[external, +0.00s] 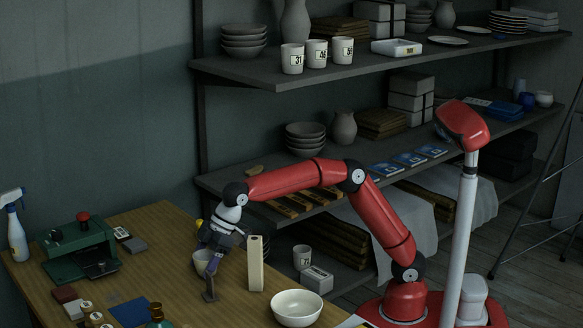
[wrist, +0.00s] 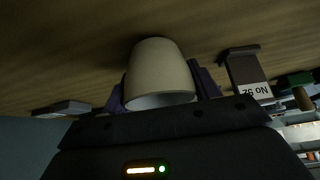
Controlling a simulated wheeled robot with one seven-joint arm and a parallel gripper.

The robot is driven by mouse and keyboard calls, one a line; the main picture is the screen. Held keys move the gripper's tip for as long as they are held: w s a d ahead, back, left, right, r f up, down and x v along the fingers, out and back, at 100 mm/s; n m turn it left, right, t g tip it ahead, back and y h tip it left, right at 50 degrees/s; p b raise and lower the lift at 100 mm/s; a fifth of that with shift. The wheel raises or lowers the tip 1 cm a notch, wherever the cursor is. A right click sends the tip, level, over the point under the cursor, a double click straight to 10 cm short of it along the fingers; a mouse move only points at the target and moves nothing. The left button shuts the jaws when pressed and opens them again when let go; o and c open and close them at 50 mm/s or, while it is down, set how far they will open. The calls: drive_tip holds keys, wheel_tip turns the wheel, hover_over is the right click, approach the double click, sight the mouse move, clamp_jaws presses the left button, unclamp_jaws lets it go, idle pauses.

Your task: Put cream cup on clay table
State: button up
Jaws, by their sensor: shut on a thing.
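The cream cup (wrist: 160,72) fills the middle of the wrist view, between the two dark fingers of my gripper (wrist: 160,90). In the external view the cup (external: 201,260) shows partly behind my gripper (external: 211,262), over the wooden table (external: 160,225). My gripper is shut on the cup. I cannot tell whether the cup's base touches the table top or is slightly above it.
A pale upright block (external: 255,265) stands just right of my gripper. A cream bowl (external: 297,308) sits at the front right, a green machine (external: 80,250) at the left.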

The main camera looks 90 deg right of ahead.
drive_tip(key=shift+f, duration=0.15)
drive_tip(key=o, duration=1)
drive_tip(key=shift+s+d+r, duration=0.1)
drive_tip(key=shift+r, duration=0.35)
drive_tip(key=v, duration=1.1)
drive_tip(key=shift+s+d+r, duration=0.1)
drive_tip(key=shift+s+r, duration=0.05)
drive_tip(key=shift+r, duration=0.05)
drive_tip(key=shift+s, duration=0.1)
